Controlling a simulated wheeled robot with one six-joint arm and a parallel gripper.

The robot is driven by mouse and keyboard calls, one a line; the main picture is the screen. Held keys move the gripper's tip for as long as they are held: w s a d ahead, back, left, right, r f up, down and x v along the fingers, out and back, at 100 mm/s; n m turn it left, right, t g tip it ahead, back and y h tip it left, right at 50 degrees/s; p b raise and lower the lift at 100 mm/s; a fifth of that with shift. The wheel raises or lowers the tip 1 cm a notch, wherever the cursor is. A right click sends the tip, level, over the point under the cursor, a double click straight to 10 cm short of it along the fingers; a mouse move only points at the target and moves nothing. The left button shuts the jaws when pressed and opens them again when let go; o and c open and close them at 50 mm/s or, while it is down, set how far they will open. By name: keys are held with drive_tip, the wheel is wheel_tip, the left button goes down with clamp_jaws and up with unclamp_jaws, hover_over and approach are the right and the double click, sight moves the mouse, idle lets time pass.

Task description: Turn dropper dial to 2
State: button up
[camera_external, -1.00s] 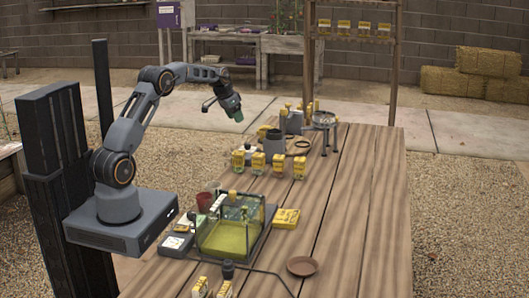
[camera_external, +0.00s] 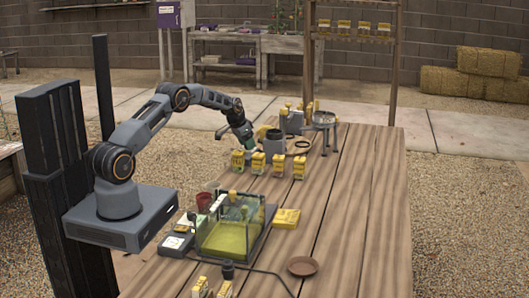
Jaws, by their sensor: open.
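My gripper (camera_external: 249,147) points down at the left edge of the wooden table, just behind the leftmost yellow-labelled pack. It is small in this view, and the gap between its fingers is hard to make out. A grey cup-shaped device (camera_external: 275,143) stands just to the right of my gripper. Another grey device (camera_external: 292,121) with yellow parts stands behind it. I cannot tell which of these is the dropper, and no dial or number marking can be read.
Several yellow-labelled packs (camera_external: 278,164) stand in a row in front of the grey cup. A metal tripod stand (camera_external: 325,121) is to the right. The table's right side (camera_external: 365,210) is clear.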

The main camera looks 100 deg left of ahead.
drive_tip(key=shift+f, duration=0.1)
drive_tip(key=shift+c, duration=0.2)
drive_tip(key=c, duration=0.9)
drive_tip(key=shift+b, duration=0.35)
drive_tip(key=shift+a+f+m+b, duration=0.1)
drive_tip(key=shift+f+m+b, duration=0.05)
drive_tip(key=shift+m+b, duration=0.55)
drive_tip(key=m+t+h+b, duration=0.1)
drive_tip(key=m, duration=0.1)
drive_tip(key=shift+m, duration=0.3)
drive_tip(key=m, duration=0.1)
drive_tip(key=m+h+p, duration=0.1)
drive_tip(key=m, duration=0.1)
drive_tip(key=shift+r+h, duration=0.3)
drive_tip(key=shift+m+p, duration=0.45)
drive_tip(key=shift+m, duration=0.35)
drive_tip(key=shift+f+h, duration=0.1)
drive_tip(key=shift+h, duration=0.2)
